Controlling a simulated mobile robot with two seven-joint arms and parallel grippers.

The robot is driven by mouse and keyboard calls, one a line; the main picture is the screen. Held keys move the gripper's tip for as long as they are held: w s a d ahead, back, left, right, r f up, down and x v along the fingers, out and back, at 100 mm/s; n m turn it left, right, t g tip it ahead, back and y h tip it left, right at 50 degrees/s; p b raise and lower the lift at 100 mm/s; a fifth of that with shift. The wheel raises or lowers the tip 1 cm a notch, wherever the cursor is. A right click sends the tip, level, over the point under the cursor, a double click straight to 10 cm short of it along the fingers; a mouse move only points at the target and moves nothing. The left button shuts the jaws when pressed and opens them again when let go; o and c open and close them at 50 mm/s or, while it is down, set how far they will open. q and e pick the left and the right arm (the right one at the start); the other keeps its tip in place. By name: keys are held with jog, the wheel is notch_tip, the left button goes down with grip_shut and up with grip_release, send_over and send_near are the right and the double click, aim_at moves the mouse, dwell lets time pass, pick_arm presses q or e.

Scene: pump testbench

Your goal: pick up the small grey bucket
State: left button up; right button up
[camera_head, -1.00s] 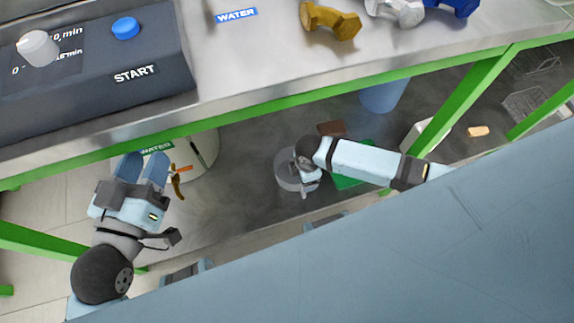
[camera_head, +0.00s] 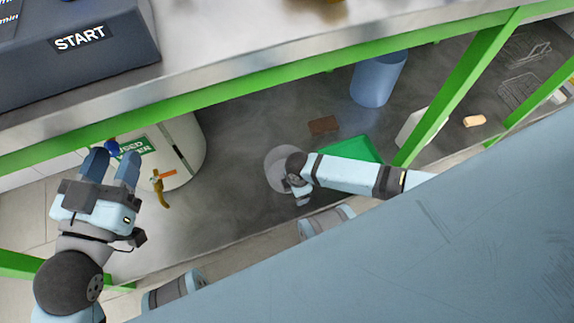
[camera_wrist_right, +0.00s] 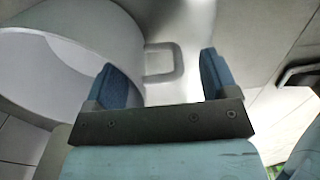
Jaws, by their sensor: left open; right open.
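The small grey bucket (camera_head: 277,160) stands on the lower shelf in the head view, partly hidden by my right arm. In the right wrist view the pale grey bucket (camera_wrist_right: 112,28) fills the left side, its hollow opening facing the camera. Its loop handle (camera_wrist_right: 178,62) shows between the two blue fingers of my right gripper (camera_wrist_right: 163,78). The fingers are apart, and I see no contact with the handle. In the head view the right fingers are mostly hidden by the arm. My left gripper (camera_head: 111,162) is open and empty at the left, in front of the white tank.
A white tank (camera_head: 190,140) with a brass tap (camera_head: 160,185) stands left of the bucket. A green tray (camera_head: 345,148), brown block (camera_head: 323,125) and blue bin (camera_head: 377,80) are on the right. The green frame beam (camera_head: 250,83) runs above the shelf. Shelf between tank and bucket is clear.

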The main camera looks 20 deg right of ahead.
jog(key=shift+f, duration=0.7)
jog(key=shift+r, duration=0.1)
jog(key=c, duration=1.2)
